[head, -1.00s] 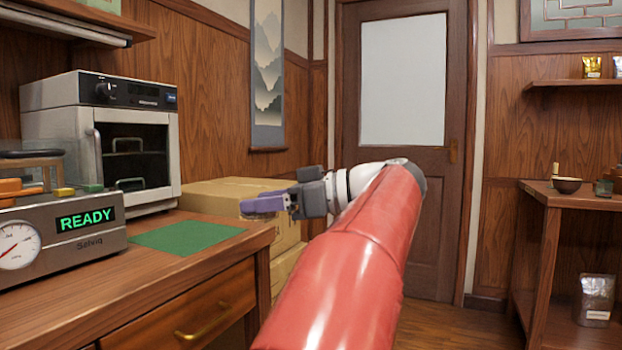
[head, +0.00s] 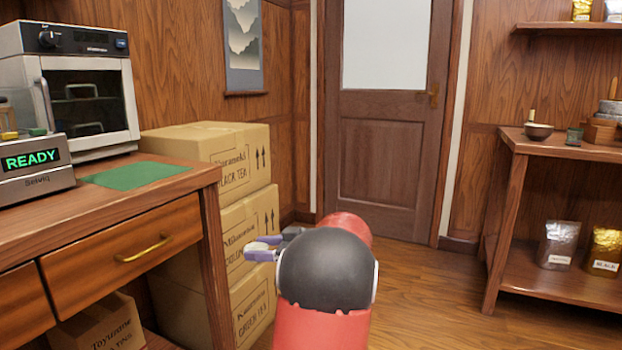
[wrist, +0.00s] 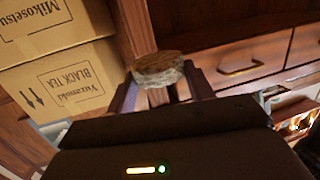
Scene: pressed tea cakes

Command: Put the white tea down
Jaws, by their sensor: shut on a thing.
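In the wrist view, my gripper (wrist: 160,86) is shut on a pressed tea cake (wrist: 157,68). The cake is brown on its face with a pale, silvery edge; no label shows on it. In the head view my gripper (head: 262,249) is low, in front of the stacked cartons and to the right of the workbench. The cake cannot be made out there. A green mat (head: 140,176) lies bare on the workbench top (head: 100,203).
Cartons (head: 247,172) are stacked beside the workbench. A steel oven (head: 80,90) and a press reading READY (head: 30,160) stand on it. At right, a shelf table (head: 560,150) holds a bowl (head: 538,131) and foil bags (head: 560,245). Floor (head: 430,300) is clear between.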

